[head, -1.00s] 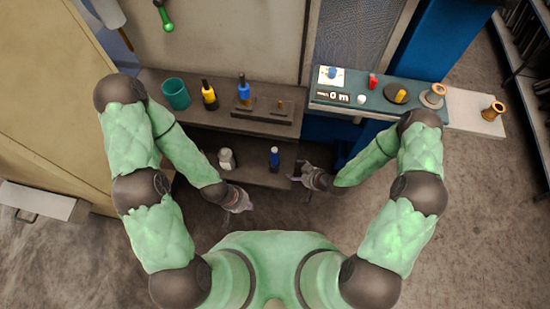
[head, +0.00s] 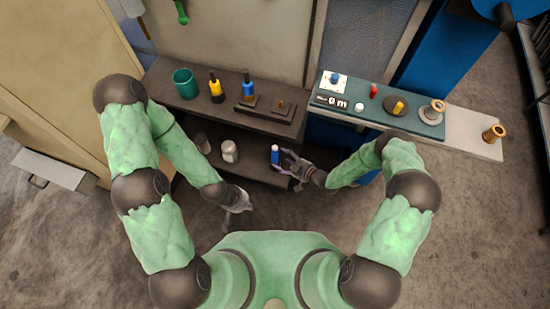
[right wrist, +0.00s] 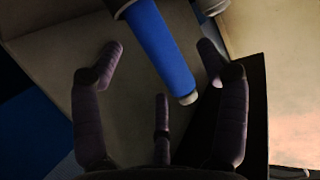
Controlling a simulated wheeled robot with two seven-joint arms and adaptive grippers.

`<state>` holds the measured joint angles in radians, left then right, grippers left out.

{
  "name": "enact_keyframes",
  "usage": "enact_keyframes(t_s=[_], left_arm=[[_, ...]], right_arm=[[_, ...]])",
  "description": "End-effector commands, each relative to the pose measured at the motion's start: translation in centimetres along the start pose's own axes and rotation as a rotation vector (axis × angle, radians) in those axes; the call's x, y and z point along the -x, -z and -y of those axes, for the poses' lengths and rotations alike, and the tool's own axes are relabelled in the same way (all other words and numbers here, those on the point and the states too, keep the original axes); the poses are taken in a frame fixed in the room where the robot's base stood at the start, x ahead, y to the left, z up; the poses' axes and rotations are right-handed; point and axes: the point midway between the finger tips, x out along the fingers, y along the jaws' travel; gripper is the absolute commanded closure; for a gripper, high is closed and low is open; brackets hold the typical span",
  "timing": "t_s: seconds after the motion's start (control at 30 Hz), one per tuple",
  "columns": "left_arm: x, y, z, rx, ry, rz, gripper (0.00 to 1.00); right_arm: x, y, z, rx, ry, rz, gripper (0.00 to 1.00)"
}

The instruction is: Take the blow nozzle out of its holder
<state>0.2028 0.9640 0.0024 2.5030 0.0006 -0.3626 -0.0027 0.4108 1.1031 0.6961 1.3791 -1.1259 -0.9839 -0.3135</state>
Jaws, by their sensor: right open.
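A blue cylindrical piece with a pale top (head: 275,154) stands on the lower shelf, at my right gripper's fingertips. In the right wrist view a blue cylinder (right wrist: 163,50) with a dark collar and grey end lies between the spread fingers, with no clear contact. My right gripper (head: 283,163) is open. Another blue piece with a dark top (head: 247,87) stands upright in a dark block (head: 263,108) on the upper shelf. I cannot tell for certain which is the blow nozzle. My left gripper (head: 239,207) hangs in front of the lower shelf, its jaw state unclear.
The upper shelf holds a teal cup (head: 185,83) and a yellow bottle (head: 216,89). A white jar (head: 229,151) stands on the lower shelf. A teal panel (head: 360,100) with knobs lies to the right. A green tool (head: 181,12) hangs at the back.

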Motion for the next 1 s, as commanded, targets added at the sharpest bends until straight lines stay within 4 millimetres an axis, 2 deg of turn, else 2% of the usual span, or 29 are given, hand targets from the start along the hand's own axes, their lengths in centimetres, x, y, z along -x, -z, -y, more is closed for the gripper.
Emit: enact_keyframes(t_s=[0.4, 0.7, 0.77, 0.9, 0.97, 1.0], left_arm=[[-2.1, 0.1, 0.7, 0.000, 0.000, 0.000, 1.00], [-2.0, 0.1, 0.7, 0.000, 0.000, 0.000, 1.00], [-2.0, 0.1, 0.7, 0.000, 0.000, 0.000, 1.00], [-2.0, 0.1, 0.7, 0.000, 0.000, 0.000, 1.00], [-2.0, 0.1, 0.7, 0.000, 0.000, 0.000, 1.00], [-2.0, 0.1, 0.7, 0.000, 0.000, 0.000, 1.00]], right_arm=[[-4.8, -0.2, -0.5, 0.002, 0.001, 0.001, 0.26], [-5.2, -0.1, -0.6, 0.001, -0.001, 0.002, 0.26], [-5.2, -0.1, -0.6, 0.001, -0.001, 0.002, 0.40], [-5.2, -0.1, -0.6, 0.000, -0.001, 0.002, 0.79], [-5.2, -0.1, -0.6, 0.000, -0.001, 0.002, 0.96], [-5.2, -0.1, -0.6, 0.000, -0.001, 0.002, 0.96]])
